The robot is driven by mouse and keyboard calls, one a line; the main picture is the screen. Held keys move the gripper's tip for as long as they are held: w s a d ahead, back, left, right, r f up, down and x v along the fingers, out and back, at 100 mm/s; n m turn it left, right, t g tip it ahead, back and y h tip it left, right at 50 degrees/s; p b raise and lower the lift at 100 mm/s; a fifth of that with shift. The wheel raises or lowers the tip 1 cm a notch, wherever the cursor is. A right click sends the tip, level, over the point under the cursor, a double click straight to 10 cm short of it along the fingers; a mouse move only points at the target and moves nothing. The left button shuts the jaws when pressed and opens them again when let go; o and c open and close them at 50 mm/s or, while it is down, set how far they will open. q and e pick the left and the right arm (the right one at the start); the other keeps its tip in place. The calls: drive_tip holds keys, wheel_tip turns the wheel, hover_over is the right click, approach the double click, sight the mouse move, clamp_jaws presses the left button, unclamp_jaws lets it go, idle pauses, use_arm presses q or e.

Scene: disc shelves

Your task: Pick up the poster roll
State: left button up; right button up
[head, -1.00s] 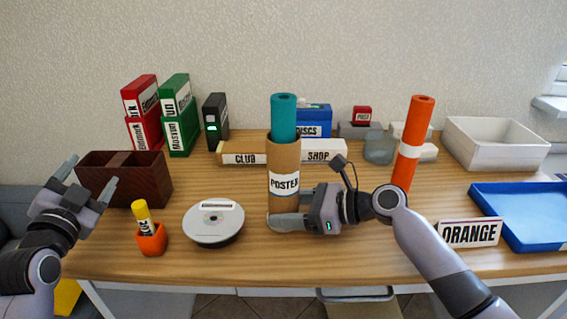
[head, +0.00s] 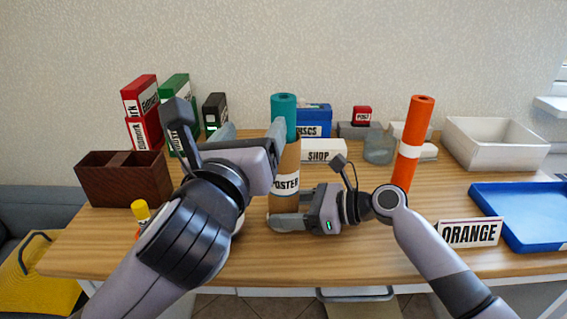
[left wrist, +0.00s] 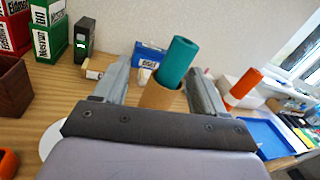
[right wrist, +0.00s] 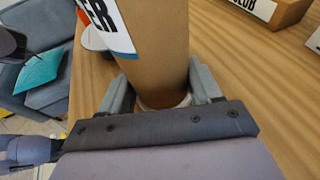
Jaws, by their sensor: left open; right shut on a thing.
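The teal roll (head: 284,108) stands upright in the cardboard tube labelled POSTER (head: 288,200), its upper part sticking out. My right gripper (head: 287,222) is shut on the tube near its base; the right wrist view shows the tube (right wrist: 160,50) between its fingers. My left gripper (head: 252,132) is open beside the roll's upper part. In the left wrist view the roll (left wrist: 178,62) shows between the spread fingers, apart from both, with the tube rim (left wrist: 160,95) below it.
An orange roll (head: 414,140) stands to the right. A blue tray (head: 520,235), an ORANGE sign (head: 470,233) and a white bin (head: 495,142) are further right. A brown box (head: 125,180) and binders (head: 142,100) stand left. A SHOP block (head: 322,151) lies behind the tube.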

sight(286, 115)
use_arm(q)
drive_tip(key=shift+w+d+f+m+h, duration=0.15)
drive_tip(key=shift+w+d+m, duration=0.3)
drive_tip(key=shift+w+d, duration=0.75)
drive_tip(key=shift+w+d+f+m+h, duration=0.15)
drive_tip(key=shift+w+d+m, duration=0.3)
drive_tip(key=shift+w, duration=1.35)
drive_tip(key=shift+w+d+f+m, duration=0.2)
drive_tip(key=shift+w+d+m, duration=0.2)
drive_tip(key=shift+w+d, duration=0.8)
drive_tip(key=shift+w+a, duration=0.25)
drive_tip(key=shift+a, duration=0.15)
clamp_jaws()
wheel_tip(286, 115, up, 28)
use_arm(e)
drive_tip(key=o, duration=0.9)
